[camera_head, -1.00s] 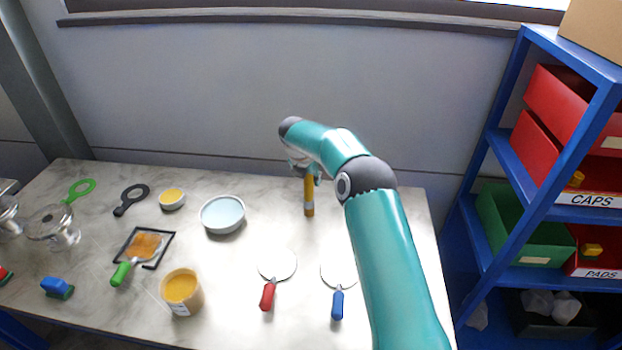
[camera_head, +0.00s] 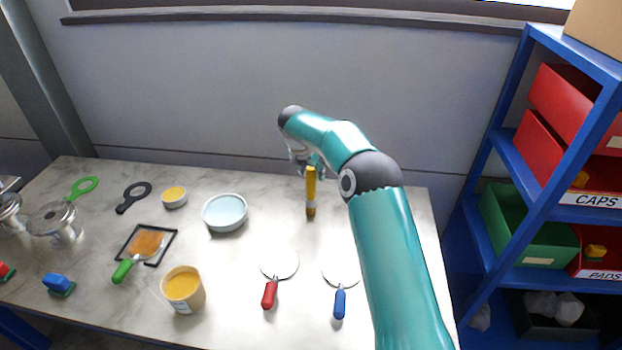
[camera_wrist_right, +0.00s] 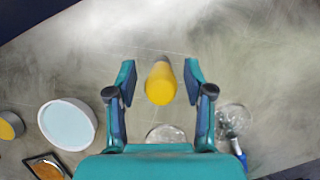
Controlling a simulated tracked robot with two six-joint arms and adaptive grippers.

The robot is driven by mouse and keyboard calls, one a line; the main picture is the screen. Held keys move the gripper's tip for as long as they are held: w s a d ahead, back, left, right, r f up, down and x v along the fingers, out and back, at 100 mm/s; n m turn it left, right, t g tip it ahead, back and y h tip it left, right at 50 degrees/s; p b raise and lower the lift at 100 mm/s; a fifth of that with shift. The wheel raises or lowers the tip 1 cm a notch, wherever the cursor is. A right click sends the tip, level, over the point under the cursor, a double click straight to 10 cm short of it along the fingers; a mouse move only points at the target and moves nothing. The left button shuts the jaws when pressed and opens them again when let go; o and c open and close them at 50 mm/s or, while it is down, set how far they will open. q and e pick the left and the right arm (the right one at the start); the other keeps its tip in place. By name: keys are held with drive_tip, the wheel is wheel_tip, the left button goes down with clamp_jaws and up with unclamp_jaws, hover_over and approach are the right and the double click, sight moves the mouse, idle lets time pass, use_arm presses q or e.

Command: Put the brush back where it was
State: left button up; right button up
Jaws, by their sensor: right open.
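The brush (camera_head: 311,188), with a yellow handle and a darker lower end, stands upright on the table's far right part. Its handle end also shows in the right wrist view (camera_wrist_right: 160,84), between the fingers and with a gap on each side. My left gripper is not in view.
A pale blue bowl (camera_head: 225,213) stands left of the brush. Round-headed tools with red (camera_head: 270,294) and blue (camera_head: 339,303) handles lie in front. A yellow-filled cup (camera_head: 183,288) and a black-framed tray (camera_head: 167,253) are further left. A blue shelf (camera_head: 495,240) stands right.

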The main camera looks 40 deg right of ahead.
drive_tip(key=v, duration=0.9)
drive_tip(key=shift+r+b, duration=0.2)
drive_tip(key=shift+b, duration=0.25)
drive_tip(key=shift+w+a, duration=0.1)
